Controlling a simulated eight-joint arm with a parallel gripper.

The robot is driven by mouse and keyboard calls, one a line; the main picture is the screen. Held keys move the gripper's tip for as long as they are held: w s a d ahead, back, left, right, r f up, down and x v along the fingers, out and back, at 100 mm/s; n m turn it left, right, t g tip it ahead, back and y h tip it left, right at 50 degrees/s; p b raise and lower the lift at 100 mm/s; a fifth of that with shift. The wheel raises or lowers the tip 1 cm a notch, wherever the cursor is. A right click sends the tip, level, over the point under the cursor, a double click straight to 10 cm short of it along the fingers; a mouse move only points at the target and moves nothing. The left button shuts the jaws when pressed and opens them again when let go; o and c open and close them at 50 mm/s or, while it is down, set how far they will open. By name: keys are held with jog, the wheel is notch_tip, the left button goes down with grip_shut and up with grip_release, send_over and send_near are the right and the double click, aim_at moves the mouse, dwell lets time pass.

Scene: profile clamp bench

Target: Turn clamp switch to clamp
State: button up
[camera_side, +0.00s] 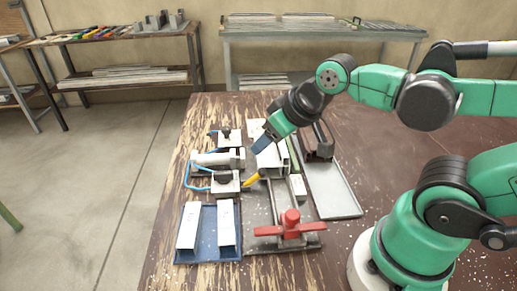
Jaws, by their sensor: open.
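Two pale boxes with black knobs stand on the left half of the bench: a farther switch box (229,137) and a nearer switch box (225,183). I cannot tell from this view which one is the clamp switch or how its knob is turned. My gripper (260,146) points down and left, to the right of both boxes and above the pale profile (272,157). It appears apart from both knobs. Its fingertips are small and hard to make out; I see nothing held. A small yellow piece (253,180) shows just right of the nearer box.
A grey cylinder (215,159) with blue hoses lies between the boxes. A red handle (290,224) stands on the metal fixture (262,240) at the front. A blue tray (207,249) holds pale profiles. A grey tray (340,201) lies right. Shelves (320,36) stand behind.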

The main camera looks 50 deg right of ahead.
jog(key=w+n, duration=0.1)
jog(key=n+g, duration=0.7)
send_over(223, 173)
notch_tip(223, 173, down, 4)
jog(key=shift+s+d+r, duration=0.15)
jog(key=shift+r, duration=0.05)
jog(key=shift+w+f+n, duration=0.2)
jog(key=shift+f+n, duration=0.3)
jog(key=shift+f, duration=2.7)
grip_shut()
